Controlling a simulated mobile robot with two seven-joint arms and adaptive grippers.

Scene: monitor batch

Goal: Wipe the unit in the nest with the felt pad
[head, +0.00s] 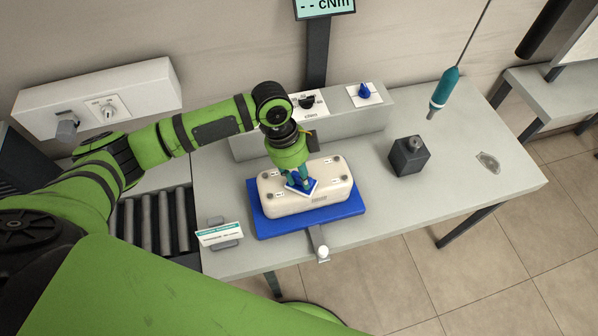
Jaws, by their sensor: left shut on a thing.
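The unit (327,181) is a cream box with rounded edges and dark corner screws. It sits in the blue nest (268,227) on the grey bench. My left gripper (300,184) points down over the unit's top, left of its middle. It is shut on the felt pad (313,188), a small blue and white piece at the top face of the unit. The pad appears to touch the unit, but the fingers partly hide the contact. My right gripper is not in view.
Behind the nest stands a grey console with a black knob (307,102) and a blue knob (365,91). A dark block (409,156) stands to the right. A teal hanging screwdriver (443,92) is above the bench. A small sign (220,234) is front left, by a roller conveyor (155,222).

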